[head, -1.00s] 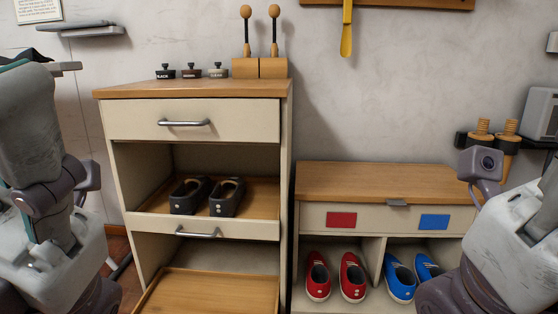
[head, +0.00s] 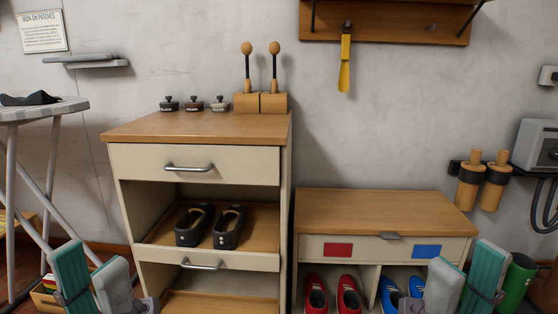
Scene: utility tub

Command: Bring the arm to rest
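My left gripper (head: 94,280) is at the bottom left of the head view, in front of and left of the cabinet. Its two fingers, one with a teal pad, stand apart with nothing seen between them. My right gripper (head: 464,281) is at the bottom right, in front of the low shoe bench. Its fingers also point up and stand apart, with nothing seen between them. Both grippers are clear of the furniture as far as I can see. The arms behind them are mostly out of frame.
A cabinet (head: 195,131) holds black shoes (head: 210,225) on a pulled-out tray. A low bench (head: 385,209) holds red shoes (head: 348,294) and blue shoes (head: 390,292). An ironing board (head: 42,109) stands left; a green cylinder (head: 518,283) stands right.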

